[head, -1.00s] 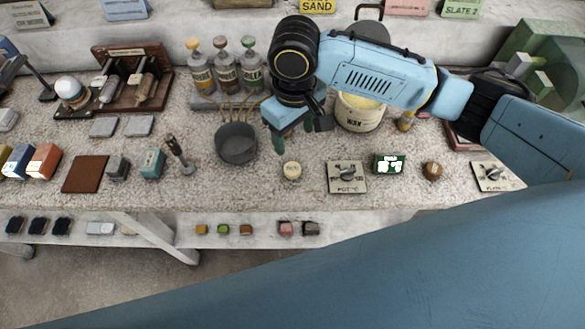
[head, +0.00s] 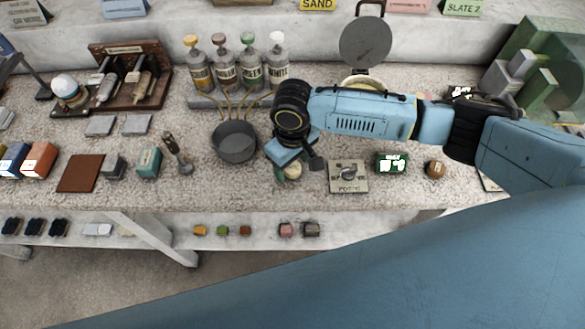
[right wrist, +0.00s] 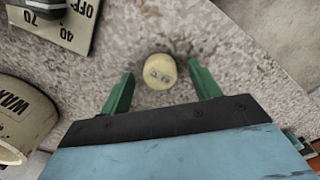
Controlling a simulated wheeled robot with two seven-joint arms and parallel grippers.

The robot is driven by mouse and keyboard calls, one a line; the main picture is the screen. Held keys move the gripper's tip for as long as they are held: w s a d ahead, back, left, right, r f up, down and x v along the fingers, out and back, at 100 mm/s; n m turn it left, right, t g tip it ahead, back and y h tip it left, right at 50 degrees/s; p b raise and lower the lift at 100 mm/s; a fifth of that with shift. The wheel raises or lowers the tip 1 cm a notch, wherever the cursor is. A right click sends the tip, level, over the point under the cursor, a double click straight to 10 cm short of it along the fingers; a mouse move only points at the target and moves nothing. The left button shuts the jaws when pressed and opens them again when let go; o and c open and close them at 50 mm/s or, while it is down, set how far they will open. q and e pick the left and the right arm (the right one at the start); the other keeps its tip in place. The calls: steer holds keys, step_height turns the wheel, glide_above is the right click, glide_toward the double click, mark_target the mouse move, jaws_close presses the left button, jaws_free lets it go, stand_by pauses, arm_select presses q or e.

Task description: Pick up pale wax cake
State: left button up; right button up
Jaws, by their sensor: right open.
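The pale wax cake (right wrist: 160,71) is a small round cream-yellow disc with faint marks on its top, lying on the speckled bench top. In the head view the wax cake (head: 293,171) is partly hidden by my right gripper (head: 287,172). In the right wrist view the green fingers of my right gripper (right wrist: 162,88) are spread apart, one on each side of the cake, with a gap on both sides. The cake lies a little ahead of the line between the fingertips. My left gripper is not in view.
A dark pan (head: 235,141) stands left of the gripper. A control plate with a knob (head: 348,176) is close on the right, and a green display box (head: 391,163) beyond it. A WAX tub (right wrist: 22,115) stands near the gripper. The bench's front edge is close.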

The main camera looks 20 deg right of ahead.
steer(key=c, duration=1.1)
steer(key=shift+o, duration=0.2)
